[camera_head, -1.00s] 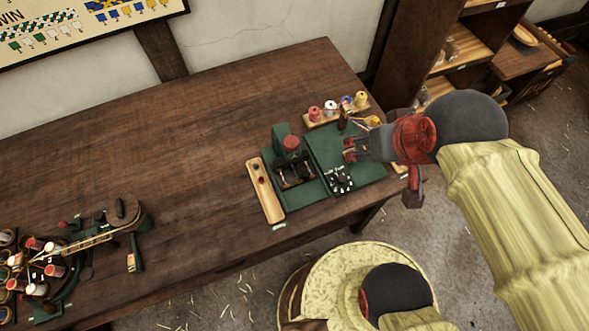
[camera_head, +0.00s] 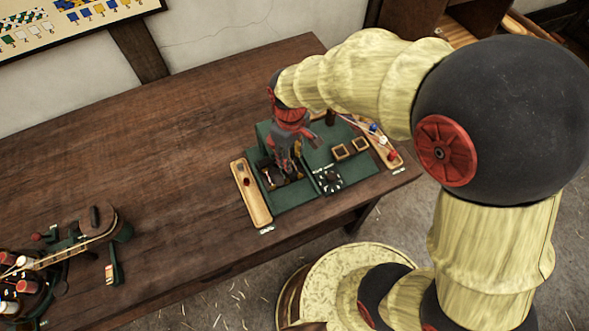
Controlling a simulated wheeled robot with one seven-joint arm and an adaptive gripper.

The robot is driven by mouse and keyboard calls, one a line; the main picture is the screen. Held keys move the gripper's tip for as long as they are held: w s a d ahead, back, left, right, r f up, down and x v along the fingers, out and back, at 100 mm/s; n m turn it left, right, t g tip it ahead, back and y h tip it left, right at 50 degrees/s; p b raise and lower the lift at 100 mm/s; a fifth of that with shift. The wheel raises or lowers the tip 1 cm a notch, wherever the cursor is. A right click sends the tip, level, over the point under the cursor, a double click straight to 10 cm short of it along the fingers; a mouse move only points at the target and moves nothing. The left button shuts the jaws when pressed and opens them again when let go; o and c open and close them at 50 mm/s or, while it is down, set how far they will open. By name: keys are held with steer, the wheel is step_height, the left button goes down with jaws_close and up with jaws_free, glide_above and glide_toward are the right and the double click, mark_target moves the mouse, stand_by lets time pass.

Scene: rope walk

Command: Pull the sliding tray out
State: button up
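A green device sits near the right end of the wooden bench. Its left unit (camera_head: 296,196) has a dark recessed compartment; its right board (camera_head: 312,157) carries two small wood-framed squares and a black dial (camera_head: 331,182). I cannot tell for sure which part is the sliding tray. My gripper (camera_head: 292,174) points down at the left unit, over or in its dark compartment, and covers much of it. The red knob seen earlier on this unit is hidden. The fingers are small and dark, so their opening and any contact are unclear.
A narrow wooden tray (camera_head: 258,207) with small pieces lies left of the device. A spool-laden apparatus (camera_head: 60,255) stands at the bench's left end. The bench middle is clear. My arm hides the back right.

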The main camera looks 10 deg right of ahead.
mark_target(293, 174)
steer(key=shift+s+f, duration=0.15)
steer(key=shift+s, duration=0.05)
steer(key=shift+f, duration=0.3)
step_height(293, 174, down, 7)
steer(key=shift+b, duration=1.25)
steer(key=shift+c, duration=1)
jaws_close()
steer(key=shift+d, duration=0.1)
